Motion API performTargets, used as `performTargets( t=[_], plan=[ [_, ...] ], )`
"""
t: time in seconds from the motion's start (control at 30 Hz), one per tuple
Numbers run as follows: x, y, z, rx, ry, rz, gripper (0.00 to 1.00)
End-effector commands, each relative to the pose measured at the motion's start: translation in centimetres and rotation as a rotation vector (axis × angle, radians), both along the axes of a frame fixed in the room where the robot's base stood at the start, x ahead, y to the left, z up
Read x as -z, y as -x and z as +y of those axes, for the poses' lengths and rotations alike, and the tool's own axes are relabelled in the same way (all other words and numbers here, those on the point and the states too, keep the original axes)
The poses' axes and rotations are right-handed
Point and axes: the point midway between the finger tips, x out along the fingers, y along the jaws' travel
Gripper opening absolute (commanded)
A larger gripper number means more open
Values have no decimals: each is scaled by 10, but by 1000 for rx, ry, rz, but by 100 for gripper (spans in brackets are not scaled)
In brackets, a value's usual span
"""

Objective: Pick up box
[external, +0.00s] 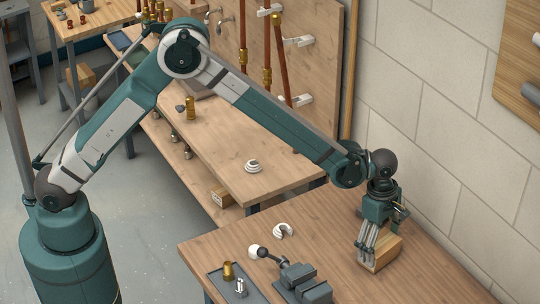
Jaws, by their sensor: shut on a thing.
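A light brown wooden box (384,253) is at the right part of the near wooden table, close to the wall. My gripper (369,250) reaches down over the box from above, with its fingers shut on it. The fingers cover part of the box's left side. I cannot tell whether the box touches the table or is slightly raised.
The near table (345,285) also holds a grey vise (303,283), a white ring-shaped fitting (283,231) and a dark tray (232,284) with small fittings. A second bench (215,145) with a white fitting (252,166) stands behind. Pipes (243,45) hang on a board.

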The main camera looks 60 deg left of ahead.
Motion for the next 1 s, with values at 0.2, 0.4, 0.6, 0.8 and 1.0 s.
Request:
performTargets(
  t=[0.2,0.4,0.6,0.8,1.0],
  plan=[
    [-24,0,0,0,0,0,56],
    [-55,0,0,0,0,0,56],
    [-81,0,0,0,0,0,56],
    [-93,0,0,0,0,0,56],
    [-94,0,0,0,0,0,56]
  ],
)
